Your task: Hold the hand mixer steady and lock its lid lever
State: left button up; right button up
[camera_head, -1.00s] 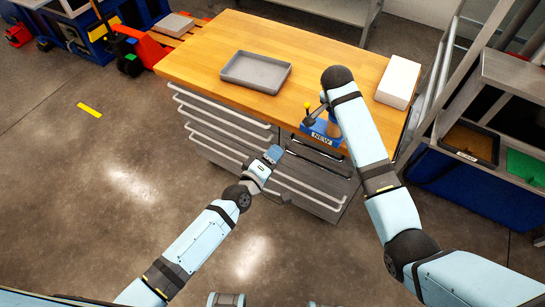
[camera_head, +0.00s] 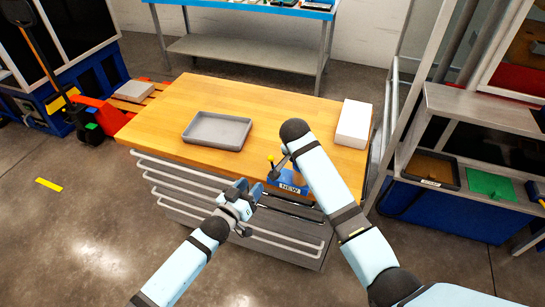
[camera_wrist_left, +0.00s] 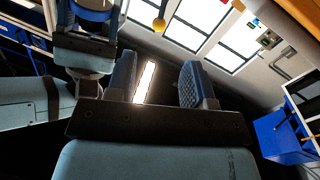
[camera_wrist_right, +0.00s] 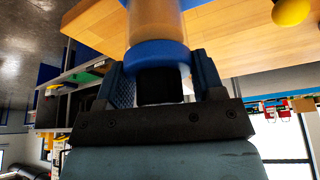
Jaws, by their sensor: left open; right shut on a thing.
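The hand mixer has a blue base marked NEW (camera_head: 289,187) at the front edge of the wooden workbench. Its lever ends in a yellow knob (camera_head: 270,157), which leans up to the left. In the right wrist view my right gripper (camera_wrist_right: 165,88) is shut on the mixer's cylinder below its blue collar (camera_wrist_right: 157,53); my arm hides this grip in the head view. My left gripper (camera_head: 246,188) is open and empty, left of the base and just off the bench front. In the left wrist view the knob (camera_wrist_left: 158,25) lies beyond the fingertips, apart from them.
A grey tray (camera_head: 190,135) and a white block (camera_head: 353,124) sit on the workbench (camera_head: 170,108). Drawer handles (camera_head: 190,190) stick out below its front edge, near my left gripper. Shelves with a green mat (camera_head: 490,185) stand at the right.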

aim_at(269, 160)
pick_arm(q)
jog(key=w+d+m, duration=0.1)
jog(key=w+d, duration=0.1)
jog(key=w, duration=0.2)
jog(key=w+d+m, duration=0.2)
jog(key=w+d, duration=0.1)
jog(key=w+d+r+m, duration=0.1)
jog(key=w+d, duration=0.1)
jog(key=w, duration=0.2)
jog(key=shift+w+d+m+g+h, duration=0.3)
jog(key=shift+d+m+h, duration=0.1)
grip_shut()
